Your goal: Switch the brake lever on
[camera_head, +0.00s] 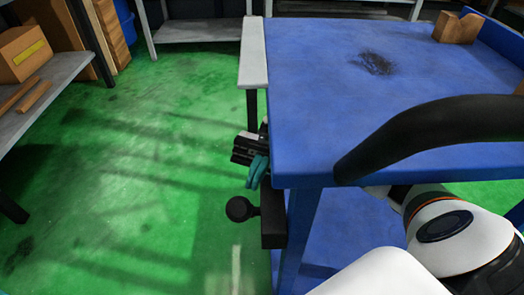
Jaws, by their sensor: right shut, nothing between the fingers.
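A blue cart (330,110) fills the right half of the head view. A black lever with a round knob (240,208) sticks out to the left from a black block (273,226) at the cart's near left leg. It looks like the brake lever. My right gripper (257,178) shows past the left edge of the cart top, a little above the knob and apart from it in the picture. Its teal fingers are together, empty and point down. The cart top hides much of the hand and forearm. My left gripper is not in view.
A black curved handle (440,125) crosses the cart's near right side, above my right arm. A brown block (458,27) sits on the cart top. A grey shelf (45,95) with a cardboard box (22,57) stands at left. The green floor (150,180) between is clear.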

